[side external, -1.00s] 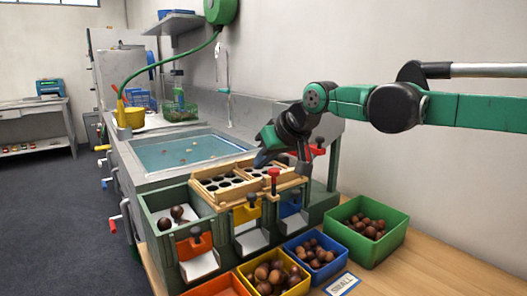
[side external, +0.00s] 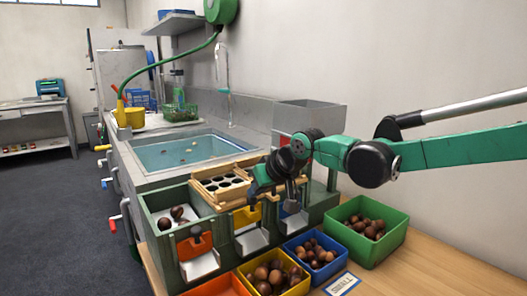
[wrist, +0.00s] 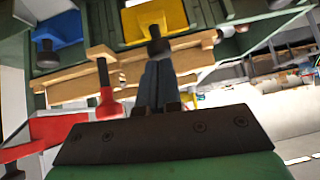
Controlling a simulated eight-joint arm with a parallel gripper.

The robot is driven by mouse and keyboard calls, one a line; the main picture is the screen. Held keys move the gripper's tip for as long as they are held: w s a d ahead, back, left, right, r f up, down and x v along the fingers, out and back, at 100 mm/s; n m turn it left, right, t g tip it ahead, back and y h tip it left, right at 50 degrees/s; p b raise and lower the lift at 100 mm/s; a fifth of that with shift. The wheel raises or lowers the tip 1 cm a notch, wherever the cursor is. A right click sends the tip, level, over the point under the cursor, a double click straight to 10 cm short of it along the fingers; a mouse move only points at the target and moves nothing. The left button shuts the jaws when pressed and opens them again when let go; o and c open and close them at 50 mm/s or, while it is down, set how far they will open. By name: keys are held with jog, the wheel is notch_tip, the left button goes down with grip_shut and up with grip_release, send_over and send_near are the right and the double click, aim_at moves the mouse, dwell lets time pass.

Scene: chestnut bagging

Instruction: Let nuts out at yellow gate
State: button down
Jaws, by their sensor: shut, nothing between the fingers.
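The yellow gate (side external: 246,216) stands at the front of the green sorting bin, above a pale chute (side external: 250,241). It also shows at the top of the wrist view (wrist: 160,20), with a dark knob (wrist: 158,46). My gripper (side external: 254,190) is over the front of the bin by this gate. In the wrist view its fingers (wrist: 157,66) are shut together, empty, with their tips close to the knob; I cannot tell whether they touch it. Nuts behind the yellow gate are hidden. The yellow box (side external: 244,283) below holds several brown nuts (side external: 272,272).
An orange gate (side external: 194,248) is left of the yellow one, and a blue gate (wrist: 60,32) is beside it. A red-handled lever (wrist: 108,103) stands close to my fingers. A wooden rack (side external: 206,192) lies across the bin. Blue (side external: 291,256) and green (side external: 398,238) boxes hold nuts.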

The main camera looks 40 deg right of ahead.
jog(key=shift+s+f, duration=0.1)
jog(key=shift+f, duration=1.4)
jog(key=s+r, duration=0.6)
jog(key=r, duration=0.5)
jog(key=s+d+f+g, duration=0.1)
jog(key=s+d+f, duration=0.3)
jog(key=s+f, duration=0.7)
jog(key=shift+s+f+g+h, duration=0.15)
jog(key=shift+f+g+h, duration=0.25)
jog(key=shift+f, duration=0.2)
